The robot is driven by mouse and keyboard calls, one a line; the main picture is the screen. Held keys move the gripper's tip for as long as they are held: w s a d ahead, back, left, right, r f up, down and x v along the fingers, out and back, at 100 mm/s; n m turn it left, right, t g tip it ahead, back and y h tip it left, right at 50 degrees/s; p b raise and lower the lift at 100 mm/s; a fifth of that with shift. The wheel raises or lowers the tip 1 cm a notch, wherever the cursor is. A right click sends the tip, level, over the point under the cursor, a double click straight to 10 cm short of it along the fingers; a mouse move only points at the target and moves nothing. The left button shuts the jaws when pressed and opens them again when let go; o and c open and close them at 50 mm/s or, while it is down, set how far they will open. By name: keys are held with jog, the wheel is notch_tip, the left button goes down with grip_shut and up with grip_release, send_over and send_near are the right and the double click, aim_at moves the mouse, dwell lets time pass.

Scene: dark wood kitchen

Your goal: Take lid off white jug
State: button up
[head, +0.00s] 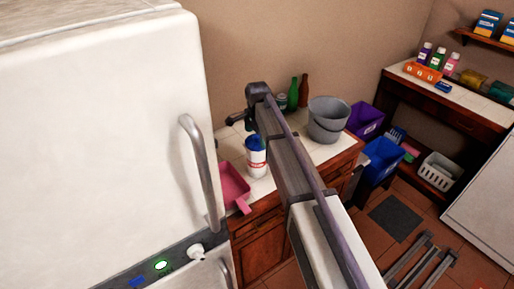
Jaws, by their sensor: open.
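A white container (256,164) with a blue top (255,142) and a red and blue label stands upright on the counter (321,153). It is the only white jug-like thing I see there, but I cannot tell if it is the white jug. My arm reaches from the lower right over the counter. At its far end, my gripper (241,121) shows as small dark parts above and a little left of the container. It looks open, with nothing visible in it. My arm hides part of the counter behind it.
A large white fridge (95,130) fills the left side. A pink dustpan (233,186) lies left of the container. A grey bucket (327,121), a green bottle (293,95) and a brown bottle (304,90) stand at the back. Blue (383,158) and purple (365,121) bins are right.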

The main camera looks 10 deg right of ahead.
notch_tip(320, 180, down, 2)
jog(key=shift+f+b, duration=0.25)
jog(key=shift+b, duration=0.2)
jog(key=shift+r, duration=0.25)
jog(key=shift+c, duration=0.2)
jog(key=c, duration=0.5)
